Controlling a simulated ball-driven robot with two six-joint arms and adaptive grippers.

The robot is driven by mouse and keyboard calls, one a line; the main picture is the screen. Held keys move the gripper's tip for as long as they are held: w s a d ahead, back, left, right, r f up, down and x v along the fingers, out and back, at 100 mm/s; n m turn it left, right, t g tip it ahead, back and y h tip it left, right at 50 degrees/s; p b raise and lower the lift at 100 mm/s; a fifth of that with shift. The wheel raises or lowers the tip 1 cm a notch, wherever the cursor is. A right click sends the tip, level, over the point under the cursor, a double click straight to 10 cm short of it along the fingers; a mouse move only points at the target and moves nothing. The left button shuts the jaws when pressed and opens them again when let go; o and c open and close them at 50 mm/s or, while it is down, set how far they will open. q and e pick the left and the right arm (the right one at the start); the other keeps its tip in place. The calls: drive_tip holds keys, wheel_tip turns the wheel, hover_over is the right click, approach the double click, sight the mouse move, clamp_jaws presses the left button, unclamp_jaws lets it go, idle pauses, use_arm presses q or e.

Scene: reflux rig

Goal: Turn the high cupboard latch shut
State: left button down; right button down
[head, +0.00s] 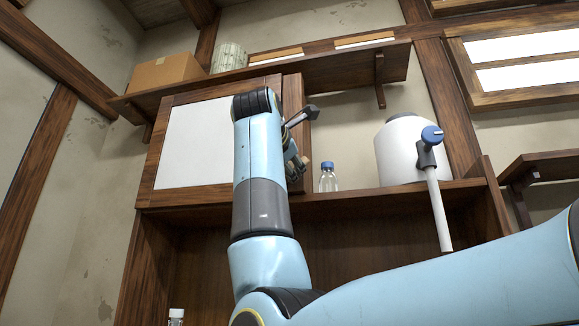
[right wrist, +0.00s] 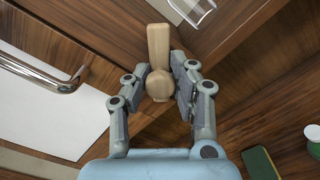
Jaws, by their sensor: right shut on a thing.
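The high cupboard has a dark wood frame and a white door panel (head: 195,145), which also shows in the right wrist view (right wrist: 50,120). The latch (right wrist: 158,45) is a pale wooden bar with a rounded knob end. My right gripper (right wrist: 160,86) is shut on the knob end, one finger on each side. The bar points up in the right wrist view, beyond the fingertips. In the head view my right arm covers part of the door, and the right gripper (head: 297,163) is partly hidden behind it at the door's right edge. My left gripper is not in view.
A metal handle (right wrist: 55,82) crosses the left in the right wrist view. A small blue-capped bottle (head: 328,180) and a white vessel (head: 400,152) stand right of the cupboard. Above, a shelf (head: 345,66) holds a cardboard box (head: 165,72) and a patterned jar (head: 229,57).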

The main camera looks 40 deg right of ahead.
drive_tip(key=m, duration=0.4)
drive_tip(key=shift+f, duration=0.2)
drive_tip(key=shift+m, duration=1.9)
drive_tip(key=shift+f, duration=0.1)
drive_tip(key=c, duration=1)
unclamp_jaws()
drive_tip(key=shift+c, duration=0.2)
drive_tip(key=v, duration=0.7)
drive_tip(key=shift+s+a, duration=0.15)
drive_tip(key=shift+a, duration=0.1)
